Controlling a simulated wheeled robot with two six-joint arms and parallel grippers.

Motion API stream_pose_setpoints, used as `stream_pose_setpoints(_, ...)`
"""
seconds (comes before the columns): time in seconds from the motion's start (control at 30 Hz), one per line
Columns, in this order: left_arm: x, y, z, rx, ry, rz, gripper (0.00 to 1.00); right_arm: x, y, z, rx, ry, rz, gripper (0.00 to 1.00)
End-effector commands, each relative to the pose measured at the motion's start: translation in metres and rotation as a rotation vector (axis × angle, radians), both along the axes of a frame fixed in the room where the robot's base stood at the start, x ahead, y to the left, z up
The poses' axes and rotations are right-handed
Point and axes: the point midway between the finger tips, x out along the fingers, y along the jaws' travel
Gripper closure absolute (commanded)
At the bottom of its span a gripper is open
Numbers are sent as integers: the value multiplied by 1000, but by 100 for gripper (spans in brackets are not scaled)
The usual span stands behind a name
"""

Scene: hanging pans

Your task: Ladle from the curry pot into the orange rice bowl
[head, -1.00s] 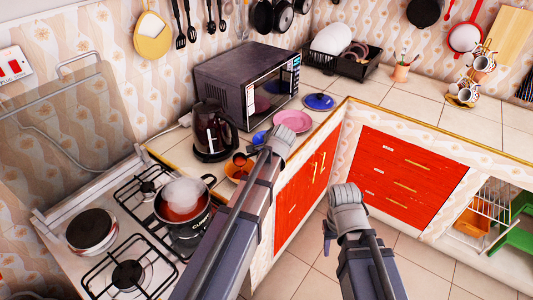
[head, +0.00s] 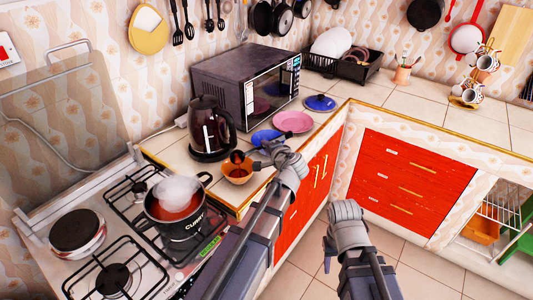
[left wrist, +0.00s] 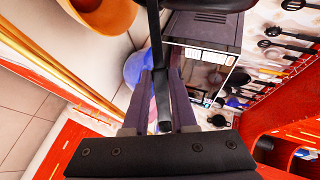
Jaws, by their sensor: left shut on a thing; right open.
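The orange rice bowl (head: 238,174) sits on the counter near its front edge, with something dark red showing inside. My left gripper (head: 268,153) is shut on the ladle, to the right of the bowl. The ladle's dark head (head: 237,157) is over the bowl; I cannot tell whether it touches. In the left wrist view the dark handle (left wrist: 153,45) runs between the fingers (left wrist: 160,100), with the orange bowl (left wrist: 105,14) at the top. The curry pot (head: 182,228), full of red curry and steaming, stands on the stove. My right gripper (head: 328,258) is open and empty, away from the counter.
A kettle (head: 210,130) stands behind the bowl, near the microwave (head: 245,85). A blue bowl (head: 268,138), a pink plate (head: 293,122) and a blue lid (head: 320,102) lie to the right. The counter's front edge passes just under my left arm.

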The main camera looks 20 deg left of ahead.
Motion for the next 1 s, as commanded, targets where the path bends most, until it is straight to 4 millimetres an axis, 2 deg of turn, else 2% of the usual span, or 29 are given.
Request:
stream_pose_setpoints(0.03, -1, -1, -5, 12, -16, 1, 100, 0, 0, -9, 0, 0, 0, 50)
stream_pose_setpoints(1.0, 0, -1, -11, 234, -300, 66, 100, 0, 0, -92, 0, 0, 1, 50)
